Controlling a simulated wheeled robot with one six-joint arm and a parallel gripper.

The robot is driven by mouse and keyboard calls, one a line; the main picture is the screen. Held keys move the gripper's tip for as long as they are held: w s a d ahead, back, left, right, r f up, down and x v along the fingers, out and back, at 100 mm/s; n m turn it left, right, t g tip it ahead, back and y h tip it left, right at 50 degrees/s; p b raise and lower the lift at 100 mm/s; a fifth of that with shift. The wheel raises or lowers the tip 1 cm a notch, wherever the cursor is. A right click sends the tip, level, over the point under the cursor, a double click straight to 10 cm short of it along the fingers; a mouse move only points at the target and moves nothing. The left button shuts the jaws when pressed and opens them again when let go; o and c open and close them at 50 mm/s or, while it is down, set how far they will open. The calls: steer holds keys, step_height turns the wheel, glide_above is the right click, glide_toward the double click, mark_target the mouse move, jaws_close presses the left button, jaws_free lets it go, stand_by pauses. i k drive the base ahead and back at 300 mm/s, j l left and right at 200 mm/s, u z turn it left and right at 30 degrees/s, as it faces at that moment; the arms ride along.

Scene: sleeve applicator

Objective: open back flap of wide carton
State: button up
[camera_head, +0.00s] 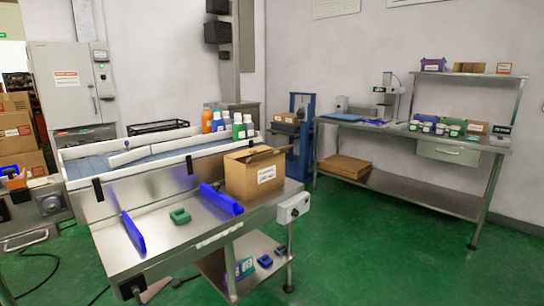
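A brown cardboard carton (240,180) with a white label stands on the right end of the steel table in the middle of the view. Its top edge looks uneven, with flap edges showing. I cannot clearly tell how each flap stands, and the back flap is too small to make out surely.
Two blue guides (221,198) and a green block (180,216) sit on the steel table left of the carton. Several bottles (217,122) stand behind it. A grey control box (293,208) juts from the table's right end. Green floor (385,250) is clear at right.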

mark_target(246, 152)
steer(key=i+j, duration=0.2)
steer(key=i, duration=0.45)
steer(key=i+j+u, duration=0.1)
steer(key=i, duration=0.5)
steer(key=i+j+u, duration=0.1)
steer(key=i+j, duration=0.15)
steer(key=i, duration=0.4)
steer(key=i+j, duration=0.15)
steer(key=i, duration=0.5)
